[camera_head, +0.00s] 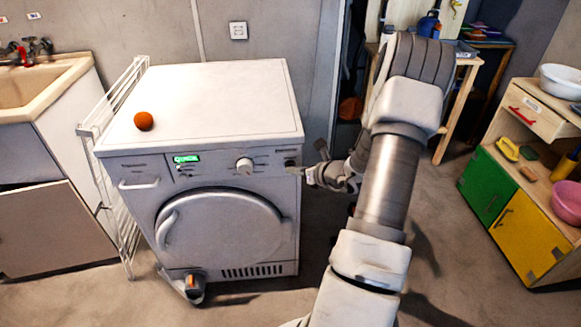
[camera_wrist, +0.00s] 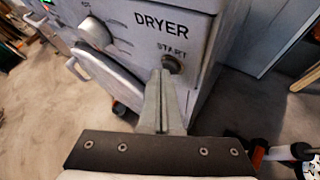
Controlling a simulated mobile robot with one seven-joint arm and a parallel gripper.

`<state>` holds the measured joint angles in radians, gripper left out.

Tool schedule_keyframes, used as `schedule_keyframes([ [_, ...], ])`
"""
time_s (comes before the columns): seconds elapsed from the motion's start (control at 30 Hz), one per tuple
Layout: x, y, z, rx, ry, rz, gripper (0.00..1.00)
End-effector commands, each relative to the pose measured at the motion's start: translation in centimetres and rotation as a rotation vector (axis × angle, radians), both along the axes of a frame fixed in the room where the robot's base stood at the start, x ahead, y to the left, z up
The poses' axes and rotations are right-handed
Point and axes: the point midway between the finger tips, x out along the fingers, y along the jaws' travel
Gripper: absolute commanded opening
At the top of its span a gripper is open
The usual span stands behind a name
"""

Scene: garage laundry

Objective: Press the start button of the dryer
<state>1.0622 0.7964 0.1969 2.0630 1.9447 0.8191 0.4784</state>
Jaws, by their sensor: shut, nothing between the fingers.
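The dryer (camera_head: 222,175) is a white front-loading machine with a round door, a lit green display (camera_head: 186,158) and a knob (camera_head: 244,166). In the wrist view its panel reads DRYER and START, with the knob (camera_wrist: 96,33) at the left. The round start button (camera_wrist: 172,64) sits under the word START. My gripper (camera_head: 308,173) is at the right end of the panel. In the wrist view my gripper (camera_wrist: 163,73) is shut and empty, its fingertips at the lower left edge of the button and partly overlapping it. I cannot tell whether they touch.
An orange ball (camera_head: 144,121) lies on the dryer top. A white wire rack (camera_head: 118,150) stands between dryer and sink (camera_head: 40,85). An orange-and-grey object (camera_head: 194,287) is on the floor by the dryer. A cabinet (camera_head: 510,215) with green and yellow doors stands right.

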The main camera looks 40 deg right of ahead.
Motion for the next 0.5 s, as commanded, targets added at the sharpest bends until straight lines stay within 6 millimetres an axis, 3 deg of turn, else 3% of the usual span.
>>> schedule_keyframes([
  [0.5,-1.2,0.7,0.1,-0.001,-0.001,-0.001,0.0],
])
